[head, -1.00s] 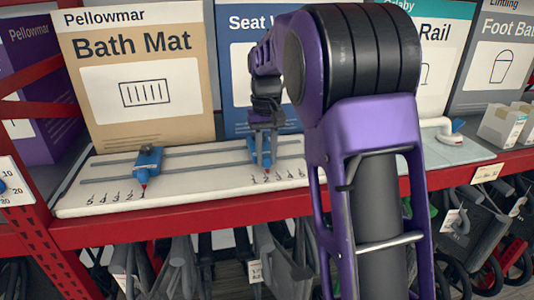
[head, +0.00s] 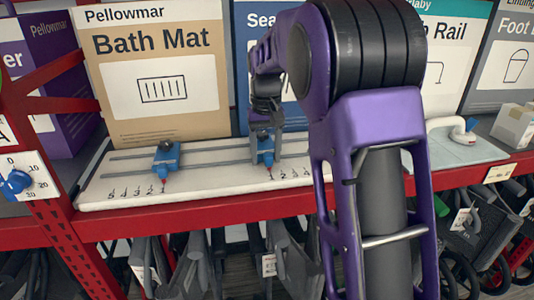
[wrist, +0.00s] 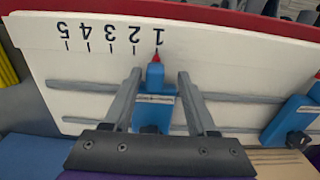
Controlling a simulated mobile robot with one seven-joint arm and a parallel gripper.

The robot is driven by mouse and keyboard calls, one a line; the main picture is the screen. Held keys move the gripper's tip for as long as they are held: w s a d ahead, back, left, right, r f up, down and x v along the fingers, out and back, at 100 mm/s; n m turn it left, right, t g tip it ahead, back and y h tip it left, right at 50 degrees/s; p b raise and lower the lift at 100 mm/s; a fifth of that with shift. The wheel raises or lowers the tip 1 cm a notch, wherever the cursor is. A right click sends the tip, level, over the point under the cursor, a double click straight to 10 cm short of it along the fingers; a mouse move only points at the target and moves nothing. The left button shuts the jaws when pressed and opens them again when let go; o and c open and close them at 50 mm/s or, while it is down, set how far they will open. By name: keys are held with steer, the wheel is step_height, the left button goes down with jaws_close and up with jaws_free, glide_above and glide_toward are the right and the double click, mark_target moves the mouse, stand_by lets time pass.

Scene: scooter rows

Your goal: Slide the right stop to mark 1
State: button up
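The right stop (head: 264,149) is a blue block with a red pointer, riding on the rails of a white board (head: 95,203). In the wrist view the right stop (wrist: 154,110) has its pointer at mark 1 (wrist: 159,37). My gripper (wrist: 161,78) is open around it, one finger on each side. The left-hand finger in that view looks close against the block; a narrow gap shows on the other side.
Boxes stand behind the board, including a Bath Mat box (head: 160,75). A red shelf edge (head: 180,222) runs along the front, with scooters hanging below. A pale panel with a white handle (head: 463,147) lies to the right. A dial sign (head: 22,182) is at left.

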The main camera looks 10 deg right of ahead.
step_height(320, 180, up, 17)
steer(key=shift+r, duration=0.2)
stand_by(0.5)
